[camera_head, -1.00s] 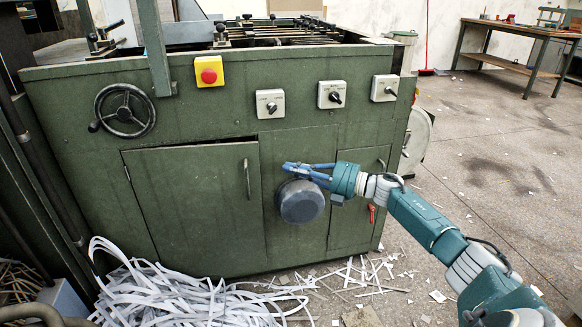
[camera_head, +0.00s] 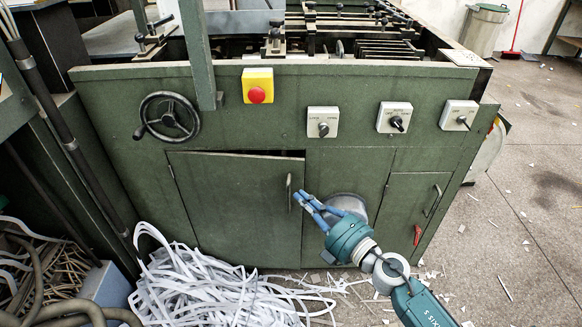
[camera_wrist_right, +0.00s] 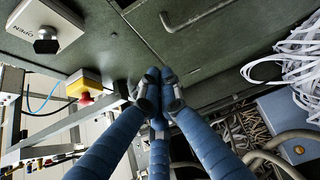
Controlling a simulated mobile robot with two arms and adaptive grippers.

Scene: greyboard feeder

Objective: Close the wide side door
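The wide side door (camera_head: 235,208) is a green panel low on the front of the green machine. A dark gap along its top edge suggests it stands slightly ajar. Its upright bar handle (camera_head: 289,192) is near its right edge; the handle also shows in the right wrist view (camera_wrist_right: 197,16). My right gripper (camera_head: 298,194) has its blue fingers just right of the handle, near the door's right edge; I cannot tell if they touch the door. In the wrist view its fingertips (camera_wrist_right: 159,82) come together with nothing between them. My left gripper is not in view.
A heap of white paper strips (camera_head: 215,292) lies on the floor before the door. A narrow door (camera_head: 408,212) with its own handle is to the right. A handwheel (camera_head: 168,117), a red stop button (camera_head: 257,93) and several switches sit above. Open floor lies right.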

